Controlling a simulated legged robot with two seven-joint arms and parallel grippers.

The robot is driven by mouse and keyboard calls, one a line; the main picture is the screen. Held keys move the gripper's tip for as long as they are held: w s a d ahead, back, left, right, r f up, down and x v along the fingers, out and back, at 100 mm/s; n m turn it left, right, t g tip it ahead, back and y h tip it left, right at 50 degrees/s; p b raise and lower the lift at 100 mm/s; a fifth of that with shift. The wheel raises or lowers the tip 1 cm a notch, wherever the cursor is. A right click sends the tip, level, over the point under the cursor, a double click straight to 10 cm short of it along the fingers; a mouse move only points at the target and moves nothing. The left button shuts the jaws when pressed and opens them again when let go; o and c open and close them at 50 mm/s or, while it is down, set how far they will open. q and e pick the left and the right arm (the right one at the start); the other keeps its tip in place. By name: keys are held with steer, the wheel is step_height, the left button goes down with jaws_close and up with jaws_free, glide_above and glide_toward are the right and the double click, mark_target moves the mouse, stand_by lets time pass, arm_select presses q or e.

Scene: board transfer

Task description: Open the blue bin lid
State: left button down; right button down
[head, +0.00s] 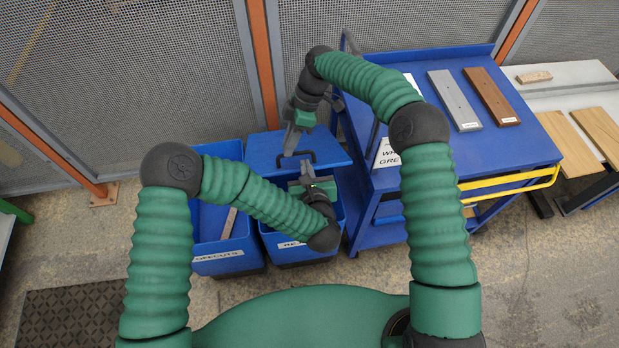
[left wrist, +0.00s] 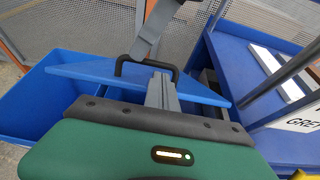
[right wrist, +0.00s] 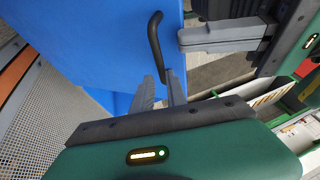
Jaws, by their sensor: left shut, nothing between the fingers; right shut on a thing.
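The blue lid (head: 270,148) is raised at a tilt over the right-hand blue bin (head: 285,255), whose front opening shows below it. The lid also shows in the left wrist view (left wrist: 100,75) and right wrist view (right wrist: 100,45). Its black handle (right wrist: 154,38) is a bent bar near the front edge. My right gripper (head: 290,150) comes from above and is shut on the handle, its fingertips (right wrist: 163,82) at one end of the bar. My left gripper (head: 306,170) is shut and empty, its fingers (left wrist: 160,88) close to the lid's front edge; contact is unclear.
An open blue bin labelled offcuts (head: 225,255) stands to the left. A blue trolley (head: 440,85) with boards and a yellow rail (head: 510,180) stands close on the right. A mesh fence (head: 150,60) with orange posts is behind. A dark mat (head: 70,320) lies front left.

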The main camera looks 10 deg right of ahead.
arm_select(q)
steer(key=shift+w+f, duration=0.3)
steer(key=shift+w, duration=0.1)
arm_select(e)
steer(key=shift+w+d+f, duration=0.25)
steer(key=shift+w+d, duration=0.05)
steer(key=shift+w, duration=0.15)
arm_select(q)
steer(key=shift+w+r, duration=0.85)
steer(key=shift+r, duration=0.25)
steer(key=shift+w+f, duration=0.1)
steer(key=shift+f, duration=0.05)
arm_select(e)
steer(key=c, duration=1.6)
jaws_free()
steer(key=shift+w+f, duration=0.1)
arm_select(q)
steer(key=shift+w+a+f, duration=0.1)
steer(key=shift+w+f, duration=0.15)
steer(key=shift+w, duration=0.2)
arm_select(e)
steer(key=shift+o, duration=0.6)
steer(key=shift+w+a+f, duration=0.15)
steer(key=shift+w+f, duration=0.15)
steer(key=shift+w, duration=0.2)
arm_select(q)
steer(key=shift+s+r, duration=0.2)
steer(key=shift+s, duration=0.05)
arm_select(e)
steer(key=shift+s+r, duration=0.3)
